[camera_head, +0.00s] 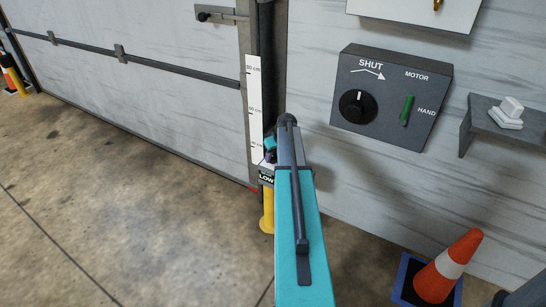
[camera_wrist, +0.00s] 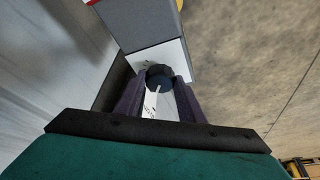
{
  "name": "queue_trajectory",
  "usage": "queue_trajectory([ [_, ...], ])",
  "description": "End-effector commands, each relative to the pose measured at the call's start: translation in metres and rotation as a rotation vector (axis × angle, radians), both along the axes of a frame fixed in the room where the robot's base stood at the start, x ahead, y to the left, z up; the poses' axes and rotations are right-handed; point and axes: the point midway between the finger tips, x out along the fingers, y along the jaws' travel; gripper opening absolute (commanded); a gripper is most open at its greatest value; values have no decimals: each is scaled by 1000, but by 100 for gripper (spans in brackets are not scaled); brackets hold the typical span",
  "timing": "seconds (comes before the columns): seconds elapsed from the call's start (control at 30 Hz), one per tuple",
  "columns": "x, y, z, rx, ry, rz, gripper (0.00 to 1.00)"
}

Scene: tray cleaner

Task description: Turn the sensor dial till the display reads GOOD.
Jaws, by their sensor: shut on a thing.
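The sensor dial (camera_wrist: 160,76) is a dark round knob on a white plate in the wrist view. My gripper (camera_wrist: 160,88) has its two dark fingers on either side of the dial and is shut on it. In the head view my teal arm hides the dial and most of the gripper.
A white scale (camera_head: 255,105) marked in cm stands above the display. A grey control box (camera_head: 390,95) with a black knob and green lever is on the wall at right. A yellow post (camera_head: 267,212) stands below the display. An orange cone (camera_head: 440,275) stands at lower right.

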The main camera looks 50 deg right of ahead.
Motion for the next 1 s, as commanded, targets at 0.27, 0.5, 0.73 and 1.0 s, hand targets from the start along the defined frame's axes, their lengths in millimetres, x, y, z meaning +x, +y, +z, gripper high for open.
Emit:
queue_trajectory([
  [0.27,0,1,2,-2,1,-137,13],
  [0.5,0,1,1,-2,-1,-190,13],
  [0.73,1,0,1,-3,-2,-190,13],
  [1.0,1,1,0,-2,-1,-189,54],
])
